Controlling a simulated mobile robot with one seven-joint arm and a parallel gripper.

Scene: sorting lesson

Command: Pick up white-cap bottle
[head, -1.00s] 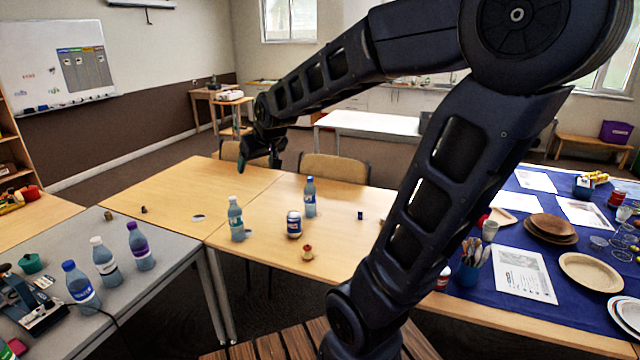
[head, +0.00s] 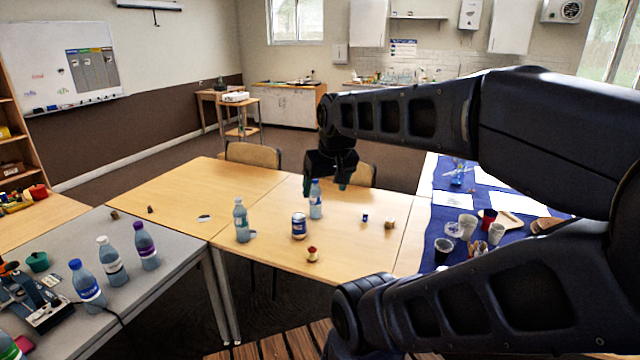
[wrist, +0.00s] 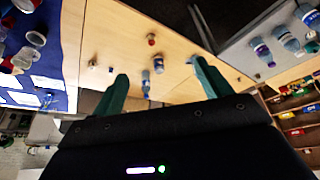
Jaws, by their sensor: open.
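The white-cap bottle (head: 112,264) stands upright on the grey table at the left in the head view, between a blue-cap bottle (head: 87,285) and a purple-cap bottle (head: 146,246). In the wrist view the white-cap bottle (wrist: 287,39) is near the upper right corner. My gripper (head: 325,186) is open and empty, over the far part of the wooden tables, well to the right of the white-cap bottle. Its two green fingers (wrist: 158,74) are spread apart in the wrist view. Another blue-cap bottle (head: 316,204) stands just below and in front of my gripper.
A pale teal-capped bottle (head: 241,221), a can (head: 299,226) and small items stand on the wooden tables (head: 180,200). Cups (head: 467,226) stand on the blue cloth at right. A microscope-like device (head: 35,300) is on the grey table (head: 180,237).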

